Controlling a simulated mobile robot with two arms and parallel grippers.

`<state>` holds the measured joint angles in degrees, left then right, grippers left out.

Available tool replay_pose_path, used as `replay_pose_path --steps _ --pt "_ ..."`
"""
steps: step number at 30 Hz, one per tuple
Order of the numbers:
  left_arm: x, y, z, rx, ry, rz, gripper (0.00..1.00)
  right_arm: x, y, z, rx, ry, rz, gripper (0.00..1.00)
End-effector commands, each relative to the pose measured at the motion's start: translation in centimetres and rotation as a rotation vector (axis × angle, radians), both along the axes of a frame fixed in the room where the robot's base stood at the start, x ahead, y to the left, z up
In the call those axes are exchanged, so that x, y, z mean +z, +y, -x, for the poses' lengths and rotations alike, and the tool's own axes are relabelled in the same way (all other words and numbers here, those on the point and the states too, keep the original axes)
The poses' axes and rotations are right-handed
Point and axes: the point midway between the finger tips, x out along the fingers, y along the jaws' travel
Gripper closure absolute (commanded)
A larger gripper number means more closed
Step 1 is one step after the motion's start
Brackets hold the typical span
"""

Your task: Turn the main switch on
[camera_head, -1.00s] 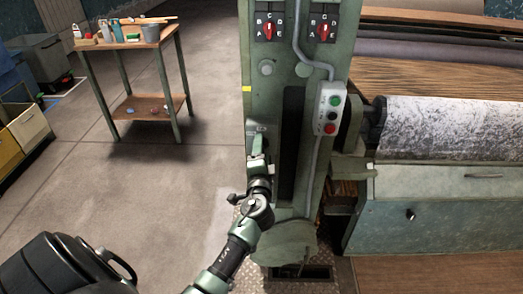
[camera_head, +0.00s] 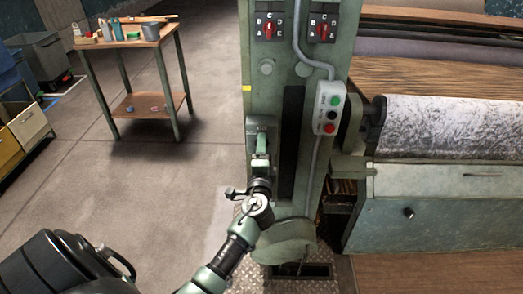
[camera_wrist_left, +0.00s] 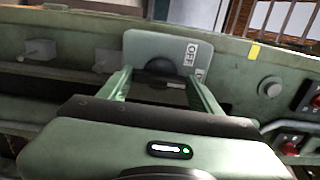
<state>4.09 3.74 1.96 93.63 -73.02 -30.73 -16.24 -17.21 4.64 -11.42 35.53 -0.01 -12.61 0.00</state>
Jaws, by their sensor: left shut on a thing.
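The main switch is a grey-green plate (camera_wrist_left: 140,45) with a dark rounded knob (camera_wrist_left: 160,67) and a small white label, in the left wrist view. It is on the green machine column (camera_head: 285,80). My left gripper (camera_wrist_left: 162,82) is at the plate, with one green finger on each side of the dark knob, and is shut on it. In the head view my left gripper (camera_head: 261,142) reaches the column's left side and hides most of the switch. The knob's exact turn position is hard to make out. My right gripper is not in view.
Two red selector switches (camera_head: 268,29) (camera_head: 322,30) sit high on the column. A push-button box (camera_head: 329,107) with green, black and red buttons is to the right. A patterned roll (camera_head: 455,127) lies further right. A workbench (camera_head: 130,43) stands at the back left; the floor between is clear.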

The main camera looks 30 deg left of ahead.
Motion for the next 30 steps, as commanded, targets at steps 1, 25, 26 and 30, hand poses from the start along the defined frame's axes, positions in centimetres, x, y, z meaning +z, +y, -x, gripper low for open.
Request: replay_pose_path --steps 1,25,26,30 --pt "-0.2 -0.1 0.0 -0.002 0.005 -0.005 0.34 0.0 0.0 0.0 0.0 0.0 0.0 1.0" --pt "-0.4 -3.2 5.1 -0.002 0.004 0.0 0.15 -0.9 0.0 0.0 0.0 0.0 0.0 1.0" --pt "-0.3 -3.4 5.4 -0.002 0.004 0.0 0.15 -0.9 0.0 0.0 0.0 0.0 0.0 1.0" --pt "-0.2 -4.1 6.4 -0.002 0.003 -0.001 0.15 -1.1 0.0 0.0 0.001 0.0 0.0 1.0"
